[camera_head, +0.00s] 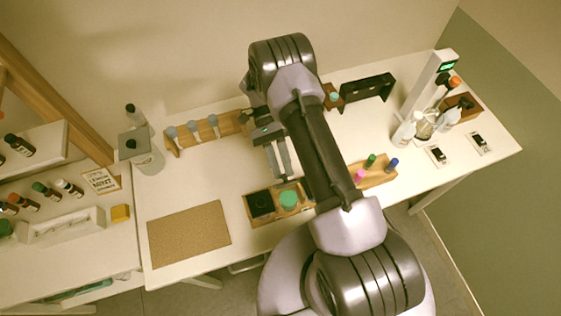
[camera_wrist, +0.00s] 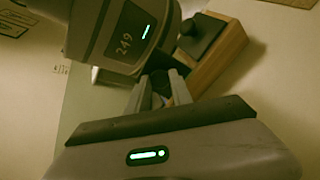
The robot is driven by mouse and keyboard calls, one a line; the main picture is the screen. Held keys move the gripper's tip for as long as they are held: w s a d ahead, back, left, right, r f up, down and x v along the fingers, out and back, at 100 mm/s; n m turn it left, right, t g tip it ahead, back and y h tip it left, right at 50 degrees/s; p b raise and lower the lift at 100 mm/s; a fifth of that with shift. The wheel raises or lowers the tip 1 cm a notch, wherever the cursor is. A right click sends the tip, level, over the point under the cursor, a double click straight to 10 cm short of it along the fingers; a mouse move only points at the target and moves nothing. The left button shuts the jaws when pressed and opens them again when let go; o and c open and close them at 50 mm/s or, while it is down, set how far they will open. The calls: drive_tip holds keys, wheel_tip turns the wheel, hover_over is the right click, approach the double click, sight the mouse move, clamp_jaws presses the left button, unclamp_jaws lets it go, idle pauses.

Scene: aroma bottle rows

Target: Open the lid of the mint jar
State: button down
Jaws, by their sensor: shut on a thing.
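A jar with a green lid (camera_head: 289,198), which looks like the mint jar, sits in the wooden tray (camera_head: 273,216), right of a black square piece (camera_head: 261,204). My gripper (camera_head: 285,174) is over the table just behind the tray, its fingers reaching toward the green lid. In the wrist view my gripper (camera_wrist: 163,80) is shut on a small dark thing between the fingertips, too dim to name. I cannot tell whether it belongs to the jar. A dark piece on a wooden block (camera_wrist: 203,35) shows beyond the fingers.
A cork mat (camera_head: 189,235) lies left of the tray. A wooden rack (camera_head: 205,132) of grey-capped bottles stands behind. A wooden holder with coloured caps (camera_head: 374,176) is at the right, close to my arm.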

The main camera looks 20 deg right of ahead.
drive_tip(key=shift+w+f+g, duration=0.25)
drive_tip(key=shift+w+g, duration=0.05)
drive_tip(key=shift+g, duration=0.4)
drive_tip(key=shift+b, duration=0.3)
